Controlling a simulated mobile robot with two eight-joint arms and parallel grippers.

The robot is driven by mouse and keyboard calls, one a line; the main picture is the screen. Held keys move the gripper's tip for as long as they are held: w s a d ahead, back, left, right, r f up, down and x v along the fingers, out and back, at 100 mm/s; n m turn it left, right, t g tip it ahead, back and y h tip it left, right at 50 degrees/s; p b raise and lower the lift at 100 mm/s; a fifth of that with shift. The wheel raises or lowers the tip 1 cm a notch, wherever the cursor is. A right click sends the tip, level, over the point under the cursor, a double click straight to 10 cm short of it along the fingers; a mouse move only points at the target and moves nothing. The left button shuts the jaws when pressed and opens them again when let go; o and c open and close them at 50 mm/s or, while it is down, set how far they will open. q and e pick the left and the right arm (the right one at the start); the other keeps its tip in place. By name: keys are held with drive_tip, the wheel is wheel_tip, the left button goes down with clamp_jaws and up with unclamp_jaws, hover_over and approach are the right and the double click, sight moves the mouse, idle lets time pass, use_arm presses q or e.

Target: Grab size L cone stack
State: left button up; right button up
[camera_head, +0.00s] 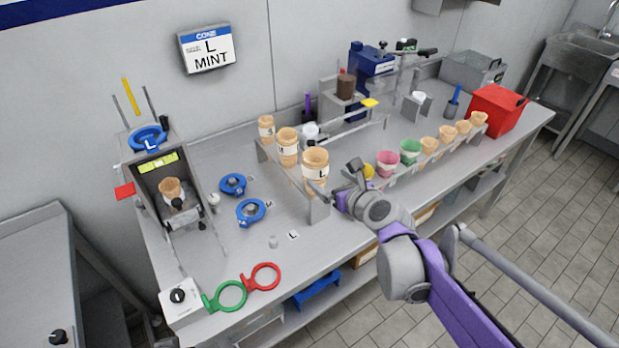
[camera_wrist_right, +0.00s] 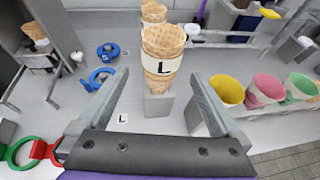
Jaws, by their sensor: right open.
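The size L cone stack (camera_head: 315,163) is a stack of waffle cones with a white band marked L. It stands upright at the near end of a metal rack (camera_head: 318,208). In the right wrist view the L stack (camera_wrist_right: 161,62) is straight ahead, with its band facing me. My right gripper (camera_head: 336,182) is open, just right of the stack. In the wrist view its two fingers (camera_wrist_right: 155,82) point toward the stack, one on either side of its lower part; no contact is visible. My left gripper is not in view.
Smaller cone stacks (camera_head: 288,147) stand behind on the same rack. A row of colored cups and cones, including a pink cup (camera_head: 387,163), is to the right. Blue rings (camera_head: 251,212) lie left of the rack. A wall sign (camera_head: 207,48) reads L MINT.

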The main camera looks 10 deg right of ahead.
drive_tip(key=x, duration=1)
drive_tip(key=shift+d+f, duration=0.15)
drive_tip(key=shift+f, duration=0.15)
drive_tip(key=c, duration=0.8)
drive_tip(key=shift+o, duration=0.2)
drive_tip(key=shift+r, duration=0.1)
